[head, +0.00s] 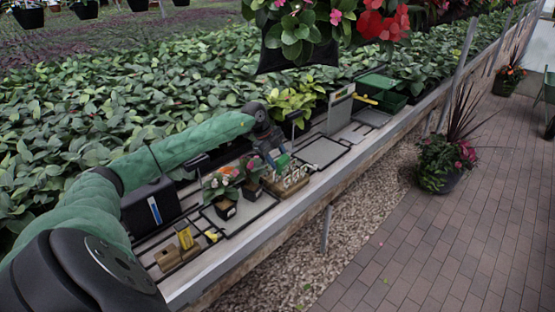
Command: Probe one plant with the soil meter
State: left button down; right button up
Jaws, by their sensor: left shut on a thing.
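My left arm reaches in from the left, and its gripper (276,160) is over the bench, shut on a small green thing (283,161). This looks like the soil meter, but it is too small to be sure, and its probe cannot be made out. Just below and to the right is a wooden rack (291,184) with several pale pieces. Two small plants in dark pots, a nearer one (225,210) and a farther one (252,190), stand on a dark-edged tray (247,214) left of the rack. The gripper is apart from both pots. My right gripper is not in view.
A black box (151,208), a yellow item (185,239) and a wooden block (168,258) stand at the bench's near end. A grey panel (340,109) and green trays (382,97) are farther along. A flower basket (296,58) hangs above. The brick path (425,240) is open.

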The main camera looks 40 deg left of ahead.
pick_arm(q)
jog(key=shift+s+d+r+p, duration=0.15)
jog(key=shift+r+p, duration=0.1)
jog(key=shift+r, duration=0.4)
jog(key=shift+s+d+r+p, duration=0.15)
jog(key=shift+s+r+p, duration=0.1)
jog(key=shift+r, duration=0.35)
jog(key=shift+s+d+r+p, duration=0.15)
jog(key=shift+r+p, duration=0.1)
jog(key=shift+r, duration=0.4)
jog(key=shift+s+d+r, duration=0.1)
jog(key=shift+d+r, duration=0.05)
jog(key=shift+r, duration=0.2)
jog(key=shift+d, duration=0.1)
